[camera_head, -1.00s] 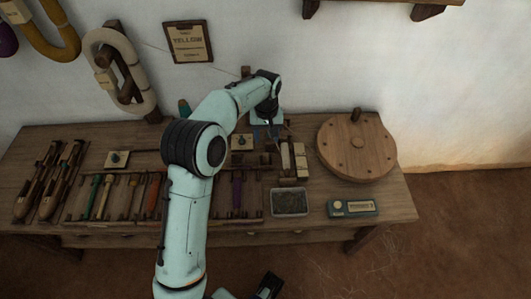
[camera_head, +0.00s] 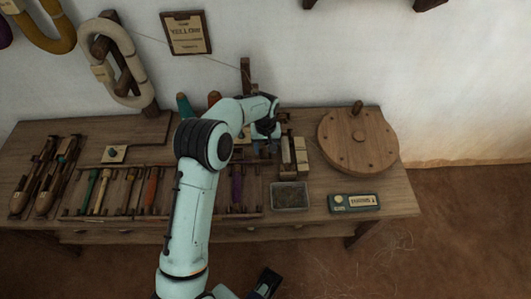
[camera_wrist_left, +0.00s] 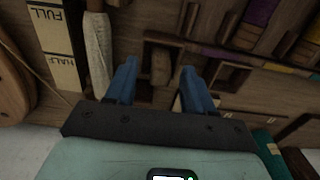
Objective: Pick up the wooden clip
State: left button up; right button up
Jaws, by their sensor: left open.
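My left gripper (camera_head: 265,146) reaches down over the back middle of the wooden bench, its fingertips partly hidden by my wrist in the head view. In the left wrist view the gripper (camera_wrist_left: 158,76) is open, with a blue finger on each side. A small brown wooden piece (camera_wrist_left: 161,66), which looks like the wooden clip, shows between the fingers in a dark wooden holder. I cannot tell how far below the fingertips it lies. In the head view the arm and gripper hide it. Nothing is visibly held.
A round wooden disc (camera_head: 357,145), a grey tray (camera_head: 290,196) and a teal box (camera_head: 354,202) are to the right. A rack of coloured tools (camera_head: 125,192) lies left. The wall is close behind.

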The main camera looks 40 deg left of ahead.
pick_arm(q)
jog(key=shift+f, duration=0.8)
grip_shut()
jog(key=shift+r, duration=0.1)
